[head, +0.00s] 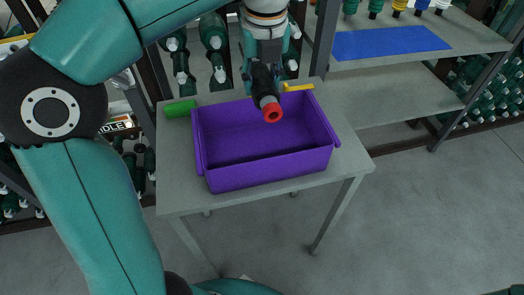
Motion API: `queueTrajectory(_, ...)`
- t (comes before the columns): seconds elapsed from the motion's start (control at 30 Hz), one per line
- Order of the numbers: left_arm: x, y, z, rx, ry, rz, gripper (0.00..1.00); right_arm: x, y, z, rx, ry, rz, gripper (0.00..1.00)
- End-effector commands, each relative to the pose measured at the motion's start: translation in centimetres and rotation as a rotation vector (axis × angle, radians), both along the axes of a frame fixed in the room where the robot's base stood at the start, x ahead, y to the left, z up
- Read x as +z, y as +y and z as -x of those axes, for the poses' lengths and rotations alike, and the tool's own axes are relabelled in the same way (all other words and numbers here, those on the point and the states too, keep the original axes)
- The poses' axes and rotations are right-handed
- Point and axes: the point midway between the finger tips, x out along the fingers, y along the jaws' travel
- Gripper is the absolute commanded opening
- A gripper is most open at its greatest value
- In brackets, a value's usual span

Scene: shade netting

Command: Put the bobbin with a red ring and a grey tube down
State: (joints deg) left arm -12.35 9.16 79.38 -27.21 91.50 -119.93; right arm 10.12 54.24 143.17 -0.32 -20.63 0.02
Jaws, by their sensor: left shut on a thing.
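The bobbin with a red ring (271,105) is in my left gripper (263,80). Its red ring end points down and toward the camera. The grey tube is mostly hidden by the dark fingers. My left gripper comes down from above and is shut on the bobbin, over the back part of a purple bin (270,166). I cannot tell how high the bobbin is above the bin floor. My right gripper is not in view.
The bin looks empty and stands on a grey table (345,148). A green cylinder (180,108) lies at its back left, and a yellow object (298,87) is behind it. Shelves with a blue mat (390,42) stand at the right. Racks of green bobbins stand behind.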

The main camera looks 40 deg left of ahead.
Motion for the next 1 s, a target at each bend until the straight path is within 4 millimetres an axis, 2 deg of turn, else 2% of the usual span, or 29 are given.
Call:
queueTrajectory(0.03, -1.4, 0.1, 0.1, 0.0, 0.004, 0.0, 0.0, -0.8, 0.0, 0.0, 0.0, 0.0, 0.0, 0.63)
queueTrajectory(0.4, -11.0, 0.1, 0.1, 0.001, 0.004, 0.0, 0.0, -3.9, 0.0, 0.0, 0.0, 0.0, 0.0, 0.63)
queueTrajectory(0.53, -13.2, 0.0, 0.1, 0.001, 0.001, 0.0, 0.0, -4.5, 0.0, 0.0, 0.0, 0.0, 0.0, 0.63)
queueTrajectory(0.77, -14.6, 0.1, 0.1, 0.001, 0.001, -0.001, 0.0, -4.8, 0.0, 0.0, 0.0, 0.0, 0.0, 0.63)
queueTrajectory(1.0, -17.9, 0.0, 0.1, 0.001, 0.003, 0.0, 0.0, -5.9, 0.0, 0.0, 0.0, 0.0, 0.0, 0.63)
